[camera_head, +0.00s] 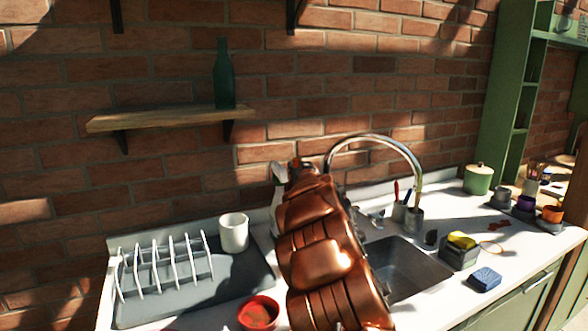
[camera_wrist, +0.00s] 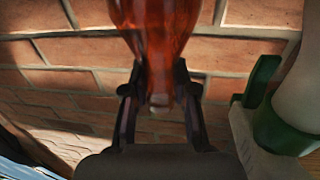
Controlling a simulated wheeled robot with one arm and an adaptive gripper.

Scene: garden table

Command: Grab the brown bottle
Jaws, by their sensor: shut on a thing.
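The brown bottle (camera_wrist: 158,35) shows in the wrist view as clear reddish-brown glass, cut off by the top edge. My gripper (camera_wrist: 157,85) has one dark finger on each side of its narrow part and is shut on it. In the head view my copper-coloured arm reaches over the counter towards the wall and hides most of the gripper and the bottle. I cannot tell there whether the bottle touches the counter.
A pale object with green parts (camera_wrist: 295,105) stands close to the right of my gripper. The sink (camera_head: 415,270) and curved tap (camera_head: 375,137) are right of my arm. A white cup (camera_head: 234,233), dish rack (camera_head: 165,268) and red bowl (camera_head: 258,313) are left. A green bottle (camera_head: 223,80) stands on the shelf (camera_head: 165,118).

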